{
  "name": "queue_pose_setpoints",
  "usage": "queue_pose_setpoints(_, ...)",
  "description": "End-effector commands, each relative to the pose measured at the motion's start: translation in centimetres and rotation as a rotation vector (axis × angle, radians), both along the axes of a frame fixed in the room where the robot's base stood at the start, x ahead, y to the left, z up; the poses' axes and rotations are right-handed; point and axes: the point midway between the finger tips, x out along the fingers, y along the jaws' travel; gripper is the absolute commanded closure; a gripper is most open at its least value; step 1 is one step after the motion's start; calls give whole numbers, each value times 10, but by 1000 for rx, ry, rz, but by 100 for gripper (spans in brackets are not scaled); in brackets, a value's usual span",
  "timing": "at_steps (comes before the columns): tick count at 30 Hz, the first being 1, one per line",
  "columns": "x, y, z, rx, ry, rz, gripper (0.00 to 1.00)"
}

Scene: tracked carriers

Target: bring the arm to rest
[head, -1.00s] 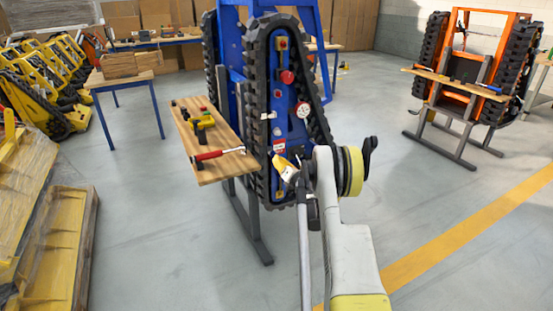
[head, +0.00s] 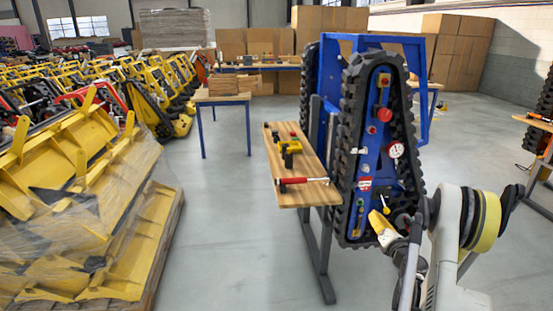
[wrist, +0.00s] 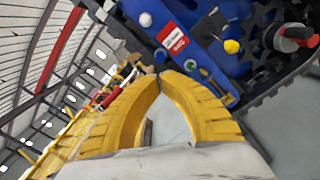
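My gripper (head: 378,220) has yellow fingers. In the head view it is low in front of the blue tracked carrier (head: 366,184), near the panel's lower end. In the wrist view the two fingers (wrist: 160,76) bow outward and come together at their tips, with bare grey floor showing through the gap between them. Nothing shows between the tips. The carrier's blue panel (wrist: 203,52) and black track (wrist: 262,72) lie beyond the fingertips; I cannot tell the exact distance. My arm extends from the lower right of the head view.
A wooden shelf (head: 304,190) beside the carrier holds a red-handled hammer (head: 300,181) and a yellow-black tool (head: 290,148). Wrapped yellow parts (head: 75,210) stand on a pallet at left. A small table (head: 222,100) stands behind. Floor between pallet and carrier is clear.

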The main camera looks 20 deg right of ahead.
Motion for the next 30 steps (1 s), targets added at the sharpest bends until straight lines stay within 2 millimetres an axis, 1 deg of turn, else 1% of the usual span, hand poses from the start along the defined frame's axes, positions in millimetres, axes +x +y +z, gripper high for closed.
queue_pose_setpoints(2, 0, 0, 0, -2, 1, 1, 100)
queue_pose_setpoints(5, 7, 9, 9, -45, 23, 19, 100)
queue_pose_setpoints(8, 23, 36, 32, -184, 88, 74, 100)
queue_pose_setpoints(11, 40, 83, 66, -420, 185, 172, 100)
queue_pose_setpoints(12, 45, 106, 80, -532, 224, 219, 100)
queue_pose_setpoints(14, 49, 140, 99, -704, 278, 294, 100)
queue_pose_setpoints(15, 49, 163, 111, -819, 309, 345, 100)
queue_pose_setpoints(17, 45, 197, 128, -992, 349, 423, 100)
queue_pose_setpoints(18, 40, 220, 137, -1110, 370, 476, 100)
queue_pose_setpoints(20, 29, 252, 150, -1285, 396, 556, 100)
queue_pose_setpoints(21, 20, 273, 158, -1403, 408, 611, 100)
queue_pose_setpoints(23, 3, 303, 168, -1580, 417, 694, 100)
queue_pose_setpoints(24, -11, 321, 173, -1699, 419, 749, 100)
queue_pose_setpoints(26, -33, 347, 179, -1878, 413, 834, 100)
queue_pose_setpoints(27, -49, 363, 182, -1996, 404, 890, 100)
queue_pose_setpoints(29, -75, 384, 185, -2177, 382, 976, 100)
queue_pose_setpoints(30, -93, 397, 185, -2295, 361, 1033, 100)
